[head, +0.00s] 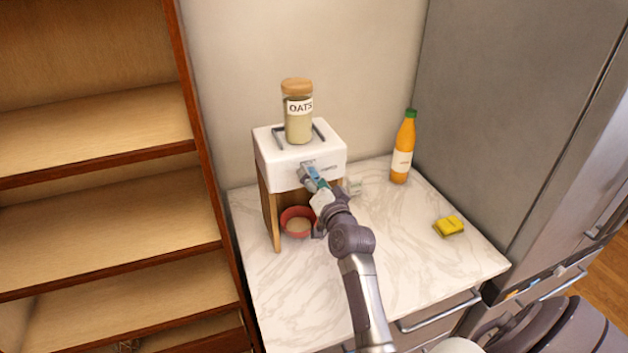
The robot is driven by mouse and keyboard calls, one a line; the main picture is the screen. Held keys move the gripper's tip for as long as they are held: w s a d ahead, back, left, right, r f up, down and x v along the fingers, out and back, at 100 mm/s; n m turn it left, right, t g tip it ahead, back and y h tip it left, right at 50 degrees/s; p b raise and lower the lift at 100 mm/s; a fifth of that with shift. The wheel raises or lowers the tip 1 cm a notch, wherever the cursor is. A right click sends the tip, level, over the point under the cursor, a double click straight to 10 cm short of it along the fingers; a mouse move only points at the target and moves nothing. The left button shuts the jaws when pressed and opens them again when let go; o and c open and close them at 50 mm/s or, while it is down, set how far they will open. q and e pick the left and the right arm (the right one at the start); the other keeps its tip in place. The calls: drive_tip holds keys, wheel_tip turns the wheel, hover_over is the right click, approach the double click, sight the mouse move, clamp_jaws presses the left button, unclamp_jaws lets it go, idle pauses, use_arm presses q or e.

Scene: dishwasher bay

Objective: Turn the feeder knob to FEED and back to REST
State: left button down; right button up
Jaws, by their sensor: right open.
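The feeder (270,153) is a white box on wooden side panels, standing on the marble counter against the wall. A jar labelled OATS (298,118) stands upright on its top between two dark rails. My right gripper (312,178) is open at the feeder's front face, at the place where a blue and grey part shows. The knob is mostly hidden by the gripper, so I cannot tell its setting or whether the fingers touch it. A red bowl (297,213) with pale contents sits under the feeder. My left gripper is not in view.
An orange bottle (403,150) with a green cap stands on the counter right of the feeder. A yellow sponge-like block (449,227) lies nearer the right edge. Open wooden shelves (95,180) are at left, a grey fridge (500,110) at right. The front counter is clear.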

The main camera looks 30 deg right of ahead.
drive_tip(key=v, duration=1.2)
